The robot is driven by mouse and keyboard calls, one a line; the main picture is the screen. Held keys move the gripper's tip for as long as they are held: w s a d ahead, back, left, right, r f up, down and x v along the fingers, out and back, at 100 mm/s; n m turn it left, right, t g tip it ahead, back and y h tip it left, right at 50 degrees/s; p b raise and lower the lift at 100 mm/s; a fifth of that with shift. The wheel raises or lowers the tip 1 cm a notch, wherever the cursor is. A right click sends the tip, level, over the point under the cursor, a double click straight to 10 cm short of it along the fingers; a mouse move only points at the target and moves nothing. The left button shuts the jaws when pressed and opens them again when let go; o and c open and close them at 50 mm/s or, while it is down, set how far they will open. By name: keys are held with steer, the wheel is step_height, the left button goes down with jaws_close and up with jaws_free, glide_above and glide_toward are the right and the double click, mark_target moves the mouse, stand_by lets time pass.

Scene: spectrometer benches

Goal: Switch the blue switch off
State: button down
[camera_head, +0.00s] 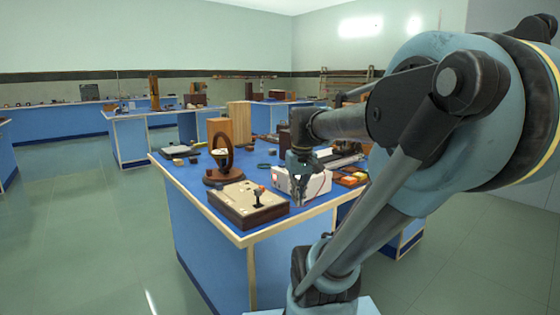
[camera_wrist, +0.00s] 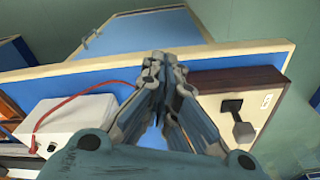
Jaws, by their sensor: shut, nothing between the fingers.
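My gripper (camera_head: 302,168) is shut and empty, hanging over the near part of the blue bench, in front of a white box (camera_head: 312,190). In the wrist view its fingertips (camera_wrist: 166,60) are together, between the white box (camera_wrist: 75,125) on the left and a wooden switch box (camera_wrist: 240,82) on the right. The switch box (camera_head: 243,211) has a pale top and dark sides. I cannot make out a clearly blue switch.
A red cable (camera_wrist: 75,96) runs from the white box. A dark ring on a wooden stand (camera_head: 222,160) and an upright wooden block (camera_head: 240,122) stand behind. The bench has a pale raised edge (camera_head: 270,228). Open floor (camera_head: 80,230) lies to the left.

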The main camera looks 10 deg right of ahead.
steer(key=w+r+n, duration=0.1)
steer(key=w+r, duration=0.5)
steer(key=w, duration=0.4)
steer(key=w+r+n+g, duration=0.1)
steer(key=w+r, duration=0.5)
steer(key=w, duration=0.3)
steer(key=w+r+n+g+y, duration=0.1)
steer(key=w+r+n, duration=0.1)
steer(key=w+r, duration=0.4)
steer(key=w, duration=0.4)
steer(key=shift+w+d, duration=0.3)
steer(key=shift+f, duration=0.1)
steer(key=f, duration=0.4)
steer(key=a+f, duration=0.1)
steer(key=f, duration=0.4)
steer(key=s+f, duration=0.1)
steer(key=f, duration=0.3)
steer(key=shift+a+f, duration=0.35)
steer(key=shift+d, duration=0.1)
